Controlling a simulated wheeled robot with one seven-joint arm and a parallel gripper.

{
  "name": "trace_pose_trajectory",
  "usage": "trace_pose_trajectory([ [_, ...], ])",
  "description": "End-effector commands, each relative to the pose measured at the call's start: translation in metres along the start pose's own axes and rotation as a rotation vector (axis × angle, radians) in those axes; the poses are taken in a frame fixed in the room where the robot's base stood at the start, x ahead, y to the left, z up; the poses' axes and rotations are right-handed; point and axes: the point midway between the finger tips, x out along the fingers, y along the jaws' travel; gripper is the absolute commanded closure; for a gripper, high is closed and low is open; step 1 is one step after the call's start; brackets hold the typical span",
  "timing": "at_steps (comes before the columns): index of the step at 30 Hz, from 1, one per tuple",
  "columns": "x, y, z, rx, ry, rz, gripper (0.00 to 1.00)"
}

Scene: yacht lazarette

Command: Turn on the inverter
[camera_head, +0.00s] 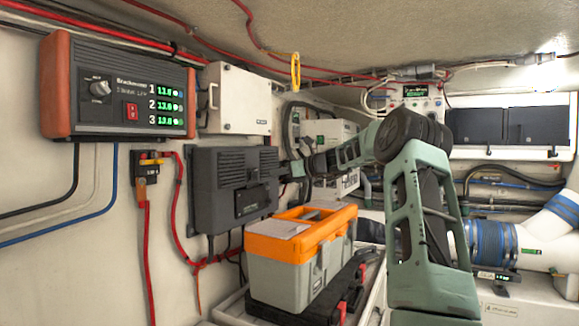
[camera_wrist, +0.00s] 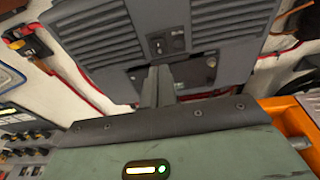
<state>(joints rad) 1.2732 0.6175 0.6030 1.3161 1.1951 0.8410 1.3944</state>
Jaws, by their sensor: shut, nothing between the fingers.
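A dark grey louvred box (camera_head: 235,185), which looks like the inverter, is mounted on the left wall. In the wrist view its front (camera_wrist: 112,38) fills the upper middle, with vents on both sides. A small dark control panel with a switch (camera_wrist: 178,42) sits between the vents. My gripper (camera_wrist: 158,78) is shut and empty, its fingers pointing at the box front just below that panel. I cannot tell whether they touch it. In the head view my gripper (camera_head: 287,170) is at the box's right side. The switch's position is too small to read.
An orange and grey toolbox (camera_head: 290,260) stands below and right of the box, close under my arm. A red-ended charger (camera_head: 118,88) with green displays and a red fuse holder (camera_head: 148,168) are to the left. A white cabinet (camera_head: 236,98) hangs above.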

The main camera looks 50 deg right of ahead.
Motion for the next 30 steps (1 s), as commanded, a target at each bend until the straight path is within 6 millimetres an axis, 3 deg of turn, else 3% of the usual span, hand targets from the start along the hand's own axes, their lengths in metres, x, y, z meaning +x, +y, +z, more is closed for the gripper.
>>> trace_pose_trajectory([
  [6, 0.042, 0.001, 0.008, 0.001, -0.001, 0.003, 1.0],
  [12, 0.063, 0.001, 0.013, 0.0, 0.0, 0.002, 1.0],
  [30, 0.069, 0.0, 0.015, 0.0, 0.008, 0.0, 1.0],
])
